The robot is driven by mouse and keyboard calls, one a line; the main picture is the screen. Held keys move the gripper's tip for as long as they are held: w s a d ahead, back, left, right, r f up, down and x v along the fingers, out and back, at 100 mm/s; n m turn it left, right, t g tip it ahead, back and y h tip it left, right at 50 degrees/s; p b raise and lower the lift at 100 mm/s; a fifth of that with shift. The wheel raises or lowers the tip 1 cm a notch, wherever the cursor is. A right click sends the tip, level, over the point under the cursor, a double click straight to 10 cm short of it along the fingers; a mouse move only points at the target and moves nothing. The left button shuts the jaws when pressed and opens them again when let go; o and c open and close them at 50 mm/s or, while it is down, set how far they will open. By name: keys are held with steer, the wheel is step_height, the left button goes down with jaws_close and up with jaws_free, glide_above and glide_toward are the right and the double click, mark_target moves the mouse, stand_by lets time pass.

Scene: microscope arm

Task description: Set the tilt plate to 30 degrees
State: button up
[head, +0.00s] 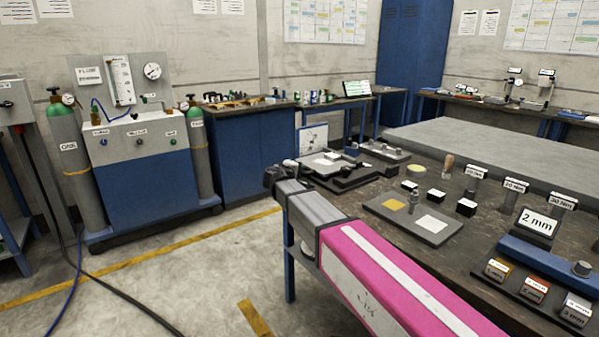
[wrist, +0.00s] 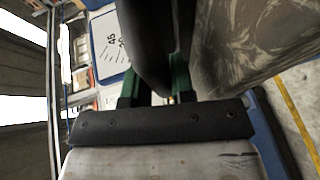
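The tilt plate fixture (head: 345,178) is a dark, low assembly at the far left end of the bench, with a light patch on top. A white scale card (head: 313,139) stands behind it. The card also shows in the wrist view (wrist: 111,44), with "45" and tick marks legible. My gripper (wrist: 157,85) is at the fixture's near left edge. Its two green fingers stand apart, with a dark rounded part (wrist: 150,45) between and beyond them. I cannot tell whether they touch it. The plate's angle cannot be read, and my arm hides part of the fixture's near side.
A grey tray (head: 385,222) with a yellow and a white square lies right of the fixture. Small black blocks, labelled weights and a "2 mm" sign (head: 538,223) stand further right. The floor left of the bench is clear up to the gas cart (head: 140,190).

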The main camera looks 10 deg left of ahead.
jaws_close()
steer(key=shift+r, duration=0.1)
steer(key=shift+r+g, duration=0.4)
steer(key=shift+r, duration=0.75)
step_height(320, 180, up, 10)
steer(key=w+d+m+g+y, duration=0.1)
steer(key=w+d+g+y, duration=0.1)
steer(key=g, duration=0.1)
steer(key=shift+w+f, duration=0.15)
steer(key=shift+w, duration=0.05)
steer(key=o, duration=0.7)
jaws_free()
